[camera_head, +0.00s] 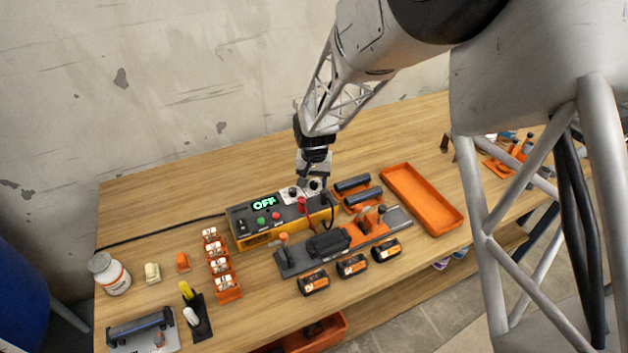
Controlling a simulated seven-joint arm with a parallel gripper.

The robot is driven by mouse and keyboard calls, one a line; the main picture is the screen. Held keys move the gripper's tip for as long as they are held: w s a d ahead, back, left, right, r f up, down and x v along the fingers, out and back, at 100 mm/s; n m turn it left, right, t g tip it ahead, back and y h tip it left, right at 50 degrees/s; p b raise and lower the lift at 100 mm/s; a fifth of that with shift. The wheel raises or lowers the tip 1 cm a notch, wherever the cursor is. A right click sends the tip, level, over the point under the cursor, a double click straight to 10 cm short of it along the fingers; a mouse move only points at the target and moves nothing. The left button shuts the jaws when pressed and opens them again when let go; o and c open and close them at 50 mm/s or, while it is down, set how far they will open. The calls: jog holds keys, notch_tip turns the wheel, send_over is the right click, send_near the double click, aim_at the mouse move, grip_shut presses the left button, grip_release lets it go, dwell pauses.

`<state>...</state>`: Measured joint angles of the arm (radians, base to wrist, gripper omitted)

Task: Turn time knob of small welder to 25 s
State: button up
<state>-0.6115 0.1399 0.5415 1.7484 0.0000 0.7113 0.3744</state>
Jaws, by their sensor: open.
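The welder (243,240) is a yellow and black box near the middle of the table. Its green display (264,203) reads OFF. Green and red buttons and a black switch sit on its top face. At its right end is a white dial panel with dark knobs, one of them at the left (293,191) and one at the right (316,185). The knob labels and pointer marks are too small to read. My gripper (304,182) is open and points down right over this dial panel, partly hiding it. I cannot tell whether its fingers touch a knob.
A clamp fixture (292,263) with orange handles stands in front of the welder. Dark pipes in an orange holder (352,184) and an orange tray (424,200) lie to the right. An orange rack with white fittings (228,284) is at the left. Bare table lies behind the welder.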

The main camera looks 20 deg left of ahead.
aim_at(314, 182)
jog(key=c, duration=0.9)
jog(key=shift+n, duration=0.6)
jog(key=o, duration=0.9)
jog(key=shift+r, duration=3.9)
